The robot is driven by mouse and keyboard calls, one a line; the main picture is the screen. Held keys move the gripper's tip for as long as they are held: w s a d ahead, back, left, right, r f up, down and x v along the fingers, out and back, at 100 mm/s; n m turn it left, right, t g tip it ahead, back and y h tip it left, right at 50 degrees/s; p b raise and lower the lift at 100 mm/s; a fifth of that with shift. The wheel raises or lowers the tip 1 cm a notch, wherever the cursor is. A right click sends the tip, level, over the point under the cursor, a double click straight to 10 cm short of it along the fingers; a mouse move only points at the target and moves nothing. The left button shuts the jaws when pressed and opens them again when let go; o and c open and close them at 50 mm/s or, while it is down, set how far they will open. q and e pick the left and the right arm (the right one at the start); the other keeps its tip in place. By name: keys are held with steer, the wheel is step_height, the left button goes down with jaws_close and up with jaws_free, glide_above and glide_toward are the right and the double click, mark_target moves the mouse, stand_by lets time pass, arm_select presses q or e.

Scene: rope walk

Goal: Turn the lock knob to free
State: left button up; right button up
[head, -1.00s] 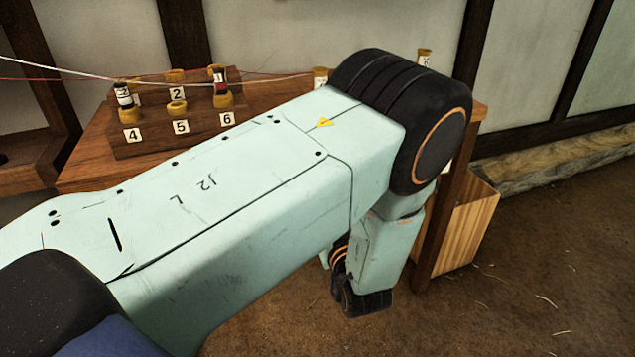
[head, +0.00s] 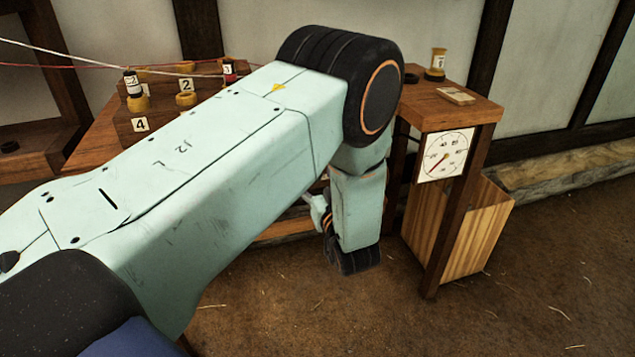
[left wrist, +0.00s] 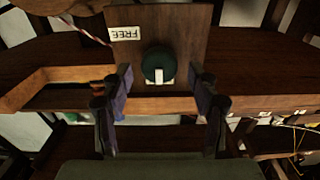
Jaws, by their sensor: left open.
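The lock knob (left wrist: 159,65) is a round dark green knob with a white mark on its lower side. It sits on a brown wooden board (left wrist: 192,24) in the left wrist view. A white FREE label (left wrist: 126,33) is upside down in that picture, up and left of the knob; the white mark does not point at it. My left gripper (left wrist: 162,82) is open, with its two dark fingers apart on either side of the knob's lower part. Contact cannot be told. In the head view my left arm hides the knob and most of the gripper.
A yellow spool (head: 436,64) stands on the bench top. Numbered spools (head: 186,98) stand at the left, with red and white strands above. The dirt floor in front is open.

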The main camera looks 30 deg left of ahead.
arm_select(q)
steer(key=shift+w+a+f, duration=0.1)
steer(key=shift+a, duration=0.05)
steer(key=shift+c, duration=0.5)
steer(key=shift+c, duration=0.7)
steer(key=c, duration=0.9)
